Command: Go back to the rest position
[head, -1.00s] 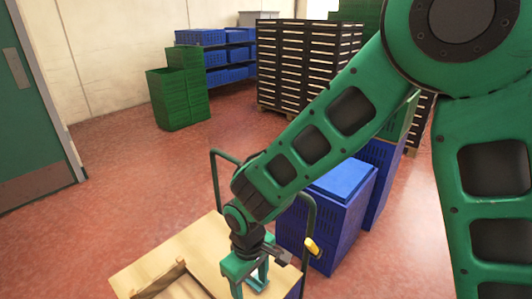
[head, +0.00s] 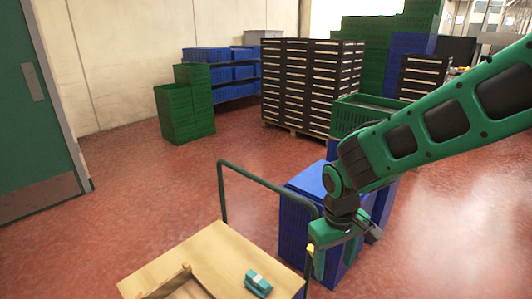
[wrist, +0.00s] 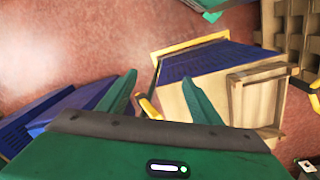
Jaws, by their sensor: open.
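My gripper (head: 332,262) is open and empty. In the head view it hangs to the right of the wooden tabletop (head: 205,250), in front of the blue crates (head: 347,178). A small teal and white item (head: 257,282) lies on the tabletop near its right edge, apart from my gripper. In the wrist view the two green fingers of my gripper (wrist: 161,82) are spread, with nothing held between them. Part of a wooden frame (head: 180,284) shows at the tabletop's front edge.
A dark green cart handle (head: 262,178) rises behind the tabletop. Green crates (head: 186,110), blue crates on a shelf (head: 208,72) and a tall stack of dark slatted crates (head: 308,85) stand at the back. The red floor (head: 130,185) between is clear.

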